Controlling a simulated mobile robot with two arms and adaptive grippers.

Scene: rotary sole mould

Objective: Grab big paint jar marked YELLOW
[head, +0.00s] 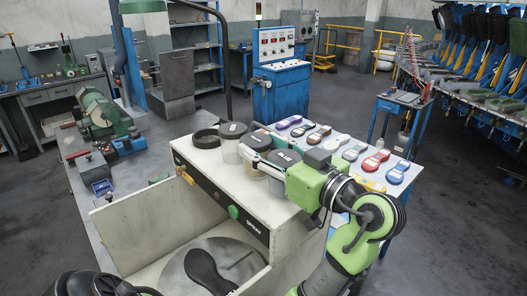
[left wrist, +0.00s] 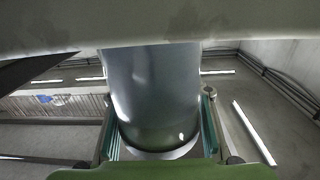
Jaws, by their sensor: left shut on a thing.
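Several paint jars with black lids stand at the back right of the white cabinet top. One jar (head: 232,151) stands behind, and the others are close to my left gripper (head: 266,166). The lid (head: 286,158) nearest the gripper carries pale lettering too small to read, so I cannot tell which jar is YELLOW. My left gripper reaches in among the jars and is shut on one. In the left wrist view a smooth grey jar (left wrist: 155,95) fills the space between the two finger pads. My right gripper is not in view.
Coloured shoe soles (head: 353,152) lie on a table right behind the jars. A dark sole (head: 207,272) lies in the open bay below. A blue control cabinet (head: 281,95) stands behind.

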